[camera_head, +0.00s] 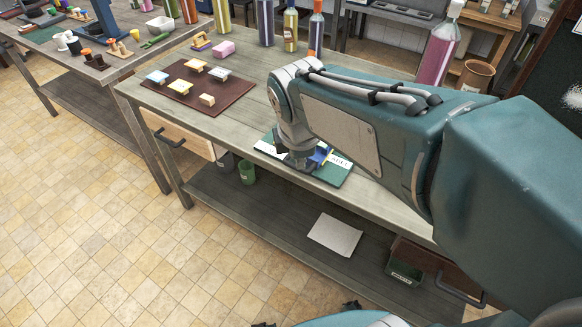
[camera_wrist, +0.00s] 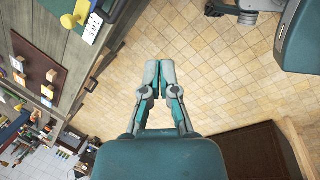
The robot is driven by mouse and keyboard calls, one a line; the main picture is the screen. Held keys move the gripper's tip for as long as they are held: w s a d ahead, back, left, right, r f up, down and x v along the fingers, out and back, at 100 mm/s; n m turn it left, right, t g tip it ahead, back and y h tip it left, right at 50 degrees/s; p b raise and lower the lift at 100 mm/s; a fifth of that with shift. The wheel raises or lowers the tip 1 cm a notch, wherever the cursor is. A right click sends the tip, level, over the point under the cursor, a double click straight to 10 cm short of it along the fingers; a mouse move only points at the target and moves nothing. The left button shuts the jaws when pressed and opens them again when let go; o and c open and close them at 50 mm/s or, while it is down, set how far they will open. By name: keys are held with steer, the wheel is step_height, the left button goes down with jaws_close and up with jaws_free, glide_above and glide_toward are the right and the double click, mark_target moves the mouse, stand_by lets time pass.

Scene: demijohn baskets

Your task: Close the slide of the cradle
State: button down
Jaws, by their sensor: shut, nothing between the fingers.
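In the head view, a green board (camera_head: 335,176) with white labels lies near the front edge of the workbench, and a blue part (camera_head: 320,155) shows on it. My gripper (camera_wrist: 160,68) is shut and empty, seen against the floor to the right of these parts. In the head view, my arm hides part of the board.
A brown mat (camera_head: 190,105) with several small blocks lies left on the workbench. Several bottles, including a yellow one (camera_head: 290,30), stand along the back. A drawer (camera_head: 175,135) sits under the left end. A paper sheet (camera_head: 335,235) lies on the lower shelf. Tiled floor is clear at front left.

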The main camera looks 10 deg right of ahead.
steer(key=w+a+f+n+g, duration=0.1)
steer(key=w+a+f+n, duration=0.35)
steer(key=n, duration=0.35)
steer(key=w+d+f+n, duration=0.1)
steer(key=w+d+f, duration=0.4)
steer(key=f, duration=0.5)
steer(key=shift+w+h, duration=0.35)
steer(key=shift+h, duration=0.05)
